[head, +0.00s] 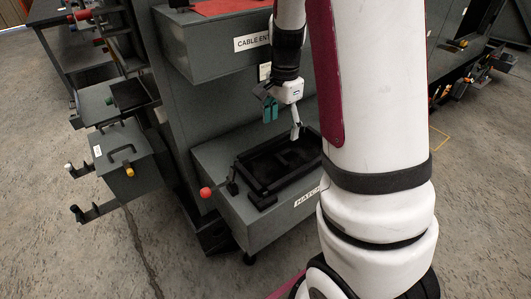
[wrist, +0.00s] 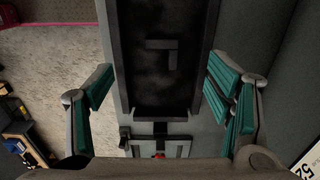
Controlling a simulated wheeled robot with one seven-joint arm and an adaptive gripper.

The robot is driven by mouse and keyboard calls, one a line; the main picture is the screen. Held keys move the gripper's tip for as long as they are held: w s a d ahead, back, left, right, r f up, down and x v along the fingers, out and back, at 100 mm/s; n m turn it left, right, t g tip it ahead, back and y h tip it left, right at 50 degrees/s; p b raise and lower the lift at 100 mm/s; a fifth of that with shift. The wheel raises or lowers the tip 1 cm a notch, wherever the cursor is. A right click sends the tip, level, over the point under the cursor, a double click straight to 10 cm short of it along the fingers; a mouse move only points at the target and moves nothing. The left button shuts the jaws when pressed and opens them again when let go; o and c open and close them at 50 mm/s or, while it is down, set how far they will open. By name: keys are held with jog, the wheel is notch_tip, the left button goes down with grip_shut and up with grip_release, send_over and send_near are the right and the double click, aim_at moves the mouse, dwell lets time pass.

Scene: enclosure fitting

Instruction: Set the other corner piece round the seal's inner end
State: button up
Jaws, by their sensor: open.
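A dark L-shaped piece (wrist: 171,57), probably a corner piece, lies on the dark floor inside a black raised frame (wrist: 124,70). It shows faintly in the head view (head: 291,158). The frame sits on top of the grey box labelled HATCH (head: 222,158). My gripper (head: 283,119) is above the frame, with its teal-padded fingers spread wide. In the wrist view my gripper (wrist: 160,78) has one finger on each side of the frame and nothing between the pads. I cannot pick out the seal or its inner end; dark parts blend together.
A grey box labelled CABLE EN... (head: 205,62) overhangs above, close to my arm. A grey case with a handle (head: 128,160) stands at left. The floor in front is clear.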

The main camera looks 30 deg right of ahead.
send_over(281, 159)
jog(key=f, duration=0.8)
jog(key=shift+s+a+f+b, duration=0.2)
jog(key=shift+a+f+b, duration=0.05)
jog(key=shift+a+b, duration=0.15)
jog(key=shift+w+d+f, duration=0.1)
jog(key=shift+d+f, duration=0.1)
jog(key=shift+f, duration=1.2)
jog(key=shift+w+d+f, duration=0.1)
jog(key=shift+d+f, duration=0.05)
jog(key=shift+f, duration=1.2)
jog(key=c, duration=1.1)
